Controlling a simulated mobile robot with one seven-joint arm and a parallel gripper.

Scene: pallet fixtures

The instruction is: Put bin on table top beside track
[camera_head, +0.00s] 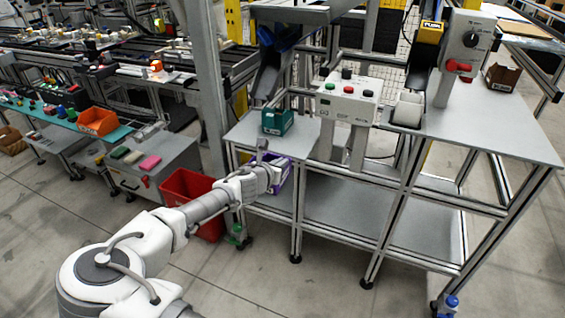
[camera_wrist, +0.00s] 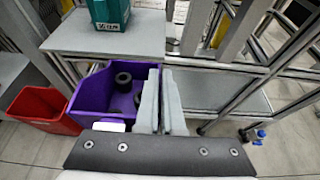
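A purple bin (camera_wrist: 92,88) with dark round parts inside fills the middle of the wrist view. In the head view the purple bin (camera_head: 285,176) shows partly behind my gripper, below the table top's left end. My gripper (camera_wrist: 161,98) has its two fingers close together at the bin's right wall, the left one over the bin's inside. They look shut on that wall, though the contact is hidden. In the head view my gripper (camera_head: 262,150) is below the table top's front edge. The grey table top (camera_head: 460,122) carries a teal bin (camera_head: 277,121) near its left end.
A control box (camera_head: 349,103) and a machine with a red knob (camera_head: 468,45) stand on the table top. A lower shelf (camera_head: 340,212) lies beneath. A red crate (camera_head: 187,190) is on the floor at left. A grey post (camera_head: 205,75) rises left of the table.

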